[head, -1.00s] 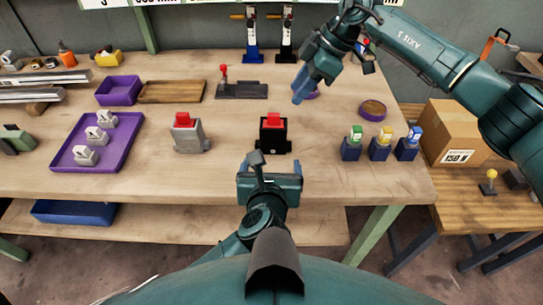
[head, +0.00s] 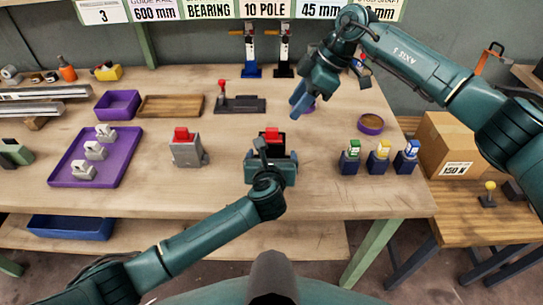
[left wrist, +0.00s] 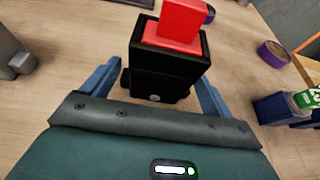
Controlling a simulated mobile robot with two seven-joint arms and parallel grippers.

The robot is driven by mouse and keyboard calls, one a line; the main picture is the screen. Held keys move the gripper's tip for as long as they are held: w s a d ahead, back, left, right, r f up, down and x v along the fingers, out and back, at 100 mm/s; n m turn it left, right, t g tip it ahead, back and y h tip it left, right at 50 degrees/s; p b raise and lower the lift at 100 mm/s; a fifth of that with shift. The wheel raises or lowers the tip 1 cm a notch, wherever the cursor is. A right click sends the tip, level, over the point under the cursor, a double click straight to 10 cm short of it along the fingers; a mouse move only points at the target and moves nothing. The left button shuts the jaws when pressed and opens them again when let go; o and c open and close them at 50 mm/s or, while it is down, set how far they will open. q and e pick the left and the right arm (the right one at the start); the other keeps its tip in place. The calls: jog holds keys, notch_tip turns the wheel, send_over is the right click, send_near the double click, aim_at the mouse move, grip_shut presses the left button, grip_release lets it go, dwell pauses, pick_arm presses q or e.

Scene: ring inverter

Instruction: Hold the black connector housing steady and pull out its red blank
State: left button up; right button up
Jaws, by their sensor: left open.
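The black connector housing (head: 283,141) stands upright on the table, with the red blank (head: 272,133) in its top. In the left wrist view the housing (left wrist: 165,78) and the red blank (left wrist: 178,24) are close and clear. My left gripper (head: 271,158) is open in front of the housing, and its blue fingers (left wrist: 160,88) lie on either side of the housing's lower part, with small gaps visible. In the head view it hides the housing's lower part. My right gripper (head: 300,103) hangs above the table behind and right of the housing; its finger gap is unclear.
A grey housing with a red top (head: 187,150) stands to the left, beside a purple tray (head: 68,170) of grey parts. Several dark blocks with coloured tops (head: 378,160) stand to the right. A dark fixture (head: 240,104) lies behind.

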pick_arm(q)
jog(key=shift+c, duration=0.3)
jog(key=c, duration=1.2)
